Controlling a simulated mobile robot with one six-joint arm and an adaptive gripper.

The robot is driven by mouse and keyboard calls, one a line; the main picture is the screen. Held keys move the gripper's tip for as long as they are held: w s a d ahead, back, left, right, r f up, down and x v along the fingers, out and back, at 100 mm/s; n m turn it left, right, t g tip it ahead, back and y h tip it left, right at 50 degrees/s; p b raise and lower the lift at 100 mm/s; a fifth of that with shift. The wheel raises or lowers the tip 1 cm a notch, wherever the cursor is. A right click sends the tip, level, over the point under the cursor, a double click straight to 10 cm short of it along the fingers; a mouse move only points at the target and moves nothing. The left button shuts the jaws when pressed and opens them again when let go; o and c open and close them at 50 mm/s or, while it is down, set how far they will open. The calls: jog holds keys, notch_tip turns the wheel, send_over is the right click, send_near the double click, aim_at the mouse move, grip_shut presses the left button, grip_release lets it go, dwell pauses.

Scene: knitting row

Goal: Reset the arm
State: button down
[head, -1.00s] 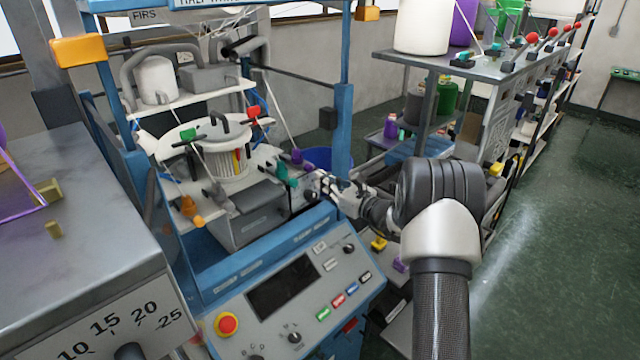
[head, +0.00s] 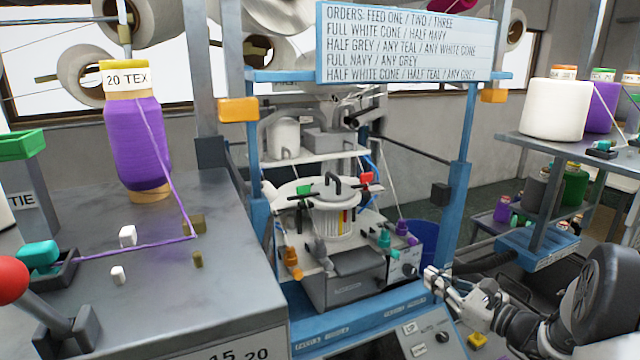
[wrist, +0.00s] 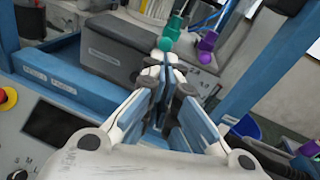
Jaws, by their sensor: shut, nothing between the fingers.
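My gripper (head: 436,284) is at the lower right of the head view, in front of the blue-framed knitting machine (head: 458,215). It also shows in the wrist view (wrist: 166,66), where its fingers are closed together with nothing between them. In that view the fingertips overlap the machine's teal knob (wrist: 172,30) in the picture; I cannot tell the gap. The purple knob (wrist: 206,46) is just right of them. In the head view the teal knob (head: 384,240) and purple knob (head: 403,230) are beyond the gripper, up and left of it.
A grey bench (head: 90,300) with a purple yarn cone (head: 137,145) and a red-balled lever (head: 12,280) fills the left. A rack with a white cone (head: 553,110) stands at the right. An orders sign (head: 415,45) hangs above the machine. A blue bin (head: 418,240) is behind it.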

jog(key=s+a+r+n+g+y+b, duration=0.1)
jog(key=s+a+n+g, duration=0.2)
jog(key=a, duration=0.3)
jog(key=s+a+r+n+g+y+b, duration=0.1)
jog(key=s+a+n+g, duration=0.1)
jog(key=a+n, duration=0.3)
jog(key=s+a+f+n+g+h+b, duration=0.1)
jog(key=s+a+n+g+b, duration=0.1)
jog(key=s+a+n+g, duration=0.75)
jog(key=s+d+f+n+t+h+b, duration=0.2)
jog(key=s+n+h, duration=0.3)
jog(key=s, duration=0.5)
jog(key=s+d+f+n+t+h+b, duration=0.2)
jog(key=s+n, duration=0.4)
jog(key=s, duration=0.5)
jog(key=f+h, duration=0.1)
jog(key=h, duration=0.1)
jog(key=shift+s+d+f+h, duration=0.2)
jog(key=shift+f+h, duration=0.1)
jog(key=shift+h, duration=0.1)
jog(key=c, duration=2.4)
grip_release()
